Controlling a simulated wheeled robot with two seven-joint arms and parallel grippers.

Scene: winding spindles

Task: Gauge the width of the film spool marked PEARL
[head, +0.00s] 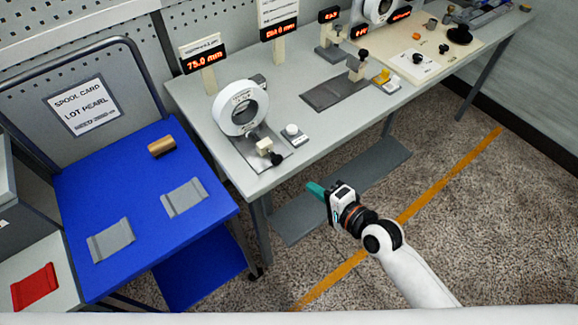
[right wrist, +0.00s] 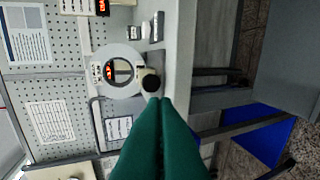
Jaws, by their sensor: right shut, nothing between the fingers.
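A brown-gold cylinder (head: 161,147), which looks like the film spool, lies on its side on the blue cart top (head: 130,190). No mark is legible on it. The spool card (head: 82,105) behind it reads LOT PEARL. A white ring-shaped gauge (head: 241,108) stands on the near end of the bench, with a dark knob at its front; the display (head: 203,56) behind it reads 75.0 mm. The ring gauge also shows in the right wrist view (right wrist: 102,72). My right gripper (head: 313,188) is shut and empty, in front of the bench, apart from the gauge and cylinder. My left gripper is out of view.
Grey pads (head: 111,240) lie on the cart, and a red pad (head: 34,288) lies on a light surface at the lower left. Farther along the bench (head: 300,145) stand a flat grey plate (head: 335,92) with a small fixture and other instruments. Carpeted floor is open at right.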

